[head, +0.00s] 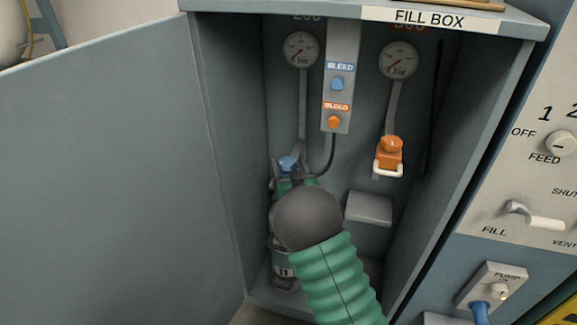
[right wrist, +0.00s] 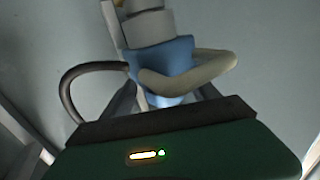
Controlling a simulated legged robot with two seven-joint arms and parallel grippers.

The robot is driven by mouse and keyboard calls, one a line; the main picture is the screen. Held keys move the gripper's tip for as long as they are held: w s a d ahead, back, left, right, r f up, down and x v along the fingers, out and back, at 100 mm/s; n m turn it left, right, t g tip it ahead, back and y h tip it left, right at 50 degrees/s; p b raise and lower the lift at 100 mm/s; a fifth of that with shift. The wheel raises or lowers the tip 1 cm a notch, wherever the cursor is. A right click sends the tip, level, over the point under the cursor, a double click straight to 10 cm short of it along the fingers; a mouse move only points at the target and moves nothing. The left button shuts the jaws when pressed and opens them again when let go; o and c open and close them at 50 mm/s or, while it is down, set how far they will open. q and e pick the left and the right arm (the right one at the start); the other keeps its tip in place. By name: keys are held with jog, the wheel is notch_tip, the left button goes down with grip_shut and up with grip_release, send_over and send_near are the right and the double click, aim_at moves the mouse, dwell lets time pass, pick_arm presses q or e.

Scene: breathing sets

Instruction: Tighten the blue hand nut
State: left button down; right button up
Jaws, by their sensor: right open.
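The blue hand nut (head: 288,163) shows at the top of the left cylinder (head: 284,272) inside the fill box. My right gripper (head: 292,174) is at the nut, its dark fingers open on either side; contact cannot be told. My right arm hides much of the cylinder. In the right wrist view, a blue connector body (right wrist: 160,62) with an off-white loop (right wrist: 190,75) lies ahead of my gripper (right wrist: 165,100). A light-blue part shows below the loop between the dark fingers, partly hidden. My left gripper is not in view.
The fill box door (head: 95,150) stands open at left. An orange connector (head: 390,152) with a pale loop hangs at right, above a grey block (head: 369,208). The bleed panel (head: 340,90) and two gauges are above. A dark hose (right wrist: 78,85) curves beside the blue connector.

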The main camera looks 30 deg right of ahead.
jog(key=shift+a+r, duration=0.15)
jog(key=shift+a, duration=0.15)
jog(key=shift+c, duration=0.9)
jog(key=shift+a, duration=0.15)
jog(key=shift+c, duration=1.2)
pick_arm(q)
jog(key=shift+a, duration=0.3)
pick_arm(e)
jog(key=c, duration=0.9)
jog(key=shift+s+n+y, duration=0.1)
jog(key=shift+n+y, duration=0.2)
jog(key=shift+c, duration=0.2)
